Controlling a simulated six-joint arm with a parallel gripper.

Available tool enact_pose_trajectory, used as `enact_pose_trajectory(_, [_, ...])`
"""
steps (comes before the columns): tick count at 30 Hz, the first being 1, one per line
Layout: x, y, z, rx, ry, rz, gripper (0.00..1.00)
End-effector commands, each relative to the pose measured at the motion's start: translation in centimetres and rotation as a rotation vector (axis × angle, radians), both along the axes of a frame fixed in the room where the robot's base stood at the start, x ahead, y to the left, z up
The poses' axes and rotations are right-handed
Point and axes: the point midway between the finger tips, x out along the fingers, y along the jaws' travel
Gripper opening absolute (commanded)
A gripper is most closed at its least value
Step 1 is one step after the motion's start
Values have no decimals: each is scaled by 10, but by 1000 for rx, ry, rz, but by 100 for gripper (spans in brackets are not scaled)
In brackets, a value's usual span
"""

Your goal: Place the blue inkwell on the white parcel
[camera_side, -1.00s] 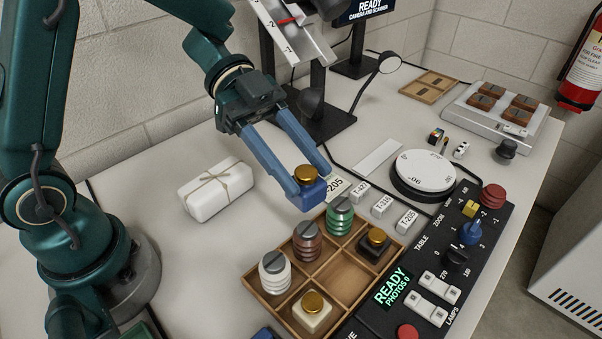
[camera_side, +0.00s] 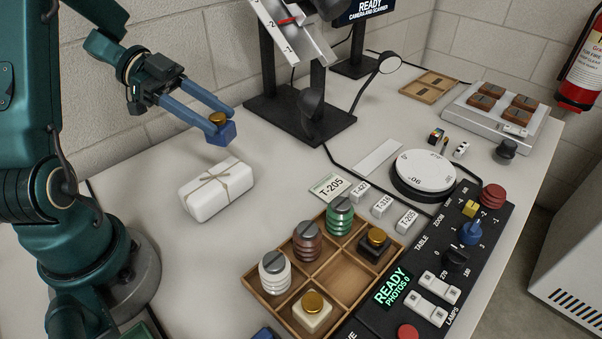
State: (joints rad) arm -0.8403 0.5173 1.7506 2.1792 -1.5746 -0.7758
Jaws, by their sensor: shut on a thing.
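My gripper (camera_side: 221,125) is shut on the blue inkwell (camera_side: 222,134), which has a gold cap and a square blue body. The fingers hold it upright in the air, behind and slightly right of the white parcel in the picture. The white parcel (camera_side: 207,201) lies on the table, tied with tan string crossing on its top. The inkwell appears above the parcel's far side and apart from it. How high it hangs is hard to tell from this view.
A wooden divided tray (camera_side: 345,275) holds spools and inkwells at the front. A black stand (camera_side: 297,122) rises behind, right of my gripper. A white turntable (camera_side: 425,171) and a control panel (camera_side: 450,262) are to the right. The table around the parcel is clear.

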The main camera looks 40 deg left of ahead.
Motion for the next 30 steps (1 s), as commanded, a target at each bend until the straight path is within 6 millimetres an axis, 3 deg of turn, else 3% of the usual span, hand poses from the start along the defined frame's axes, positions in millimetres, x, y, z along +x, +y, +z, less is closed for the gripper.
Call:
enact_pose_trajectory(15, [0, -1, -60, -3, 1, -1, 0])
enact_pose_trajectory(28, [0, -1, -66, 1, -1, -2, 0])
enact_pose_trajectory(29, [0, -1, -66, 1, -1, -2, 57])
enact_pose_trajectory(30, [0, -1, -66, 1, -2, -2, 72])
